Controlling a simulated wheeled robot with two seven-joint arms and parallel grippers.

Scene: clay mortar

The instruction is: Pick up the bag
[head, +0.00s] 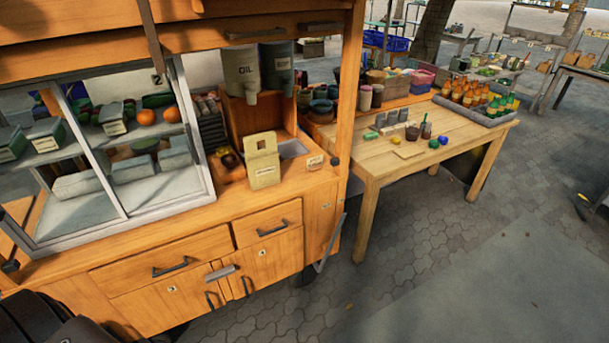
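A tan paper bag (263,162) with a pale label stands upright on the wooden cart's counter, in front of a grey sink-like basin. It has a hole near its folded top. Nothing is holding it. A dark part, which seems to be my own body, shows at the bottom left. I cannot make out either gripper in the head view.
The wooden cart (190,240) has a glass case (100,160) left of the bag. A wooden table (375,165) holds bottles (475,93) and jars. Paving is open at lower right.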

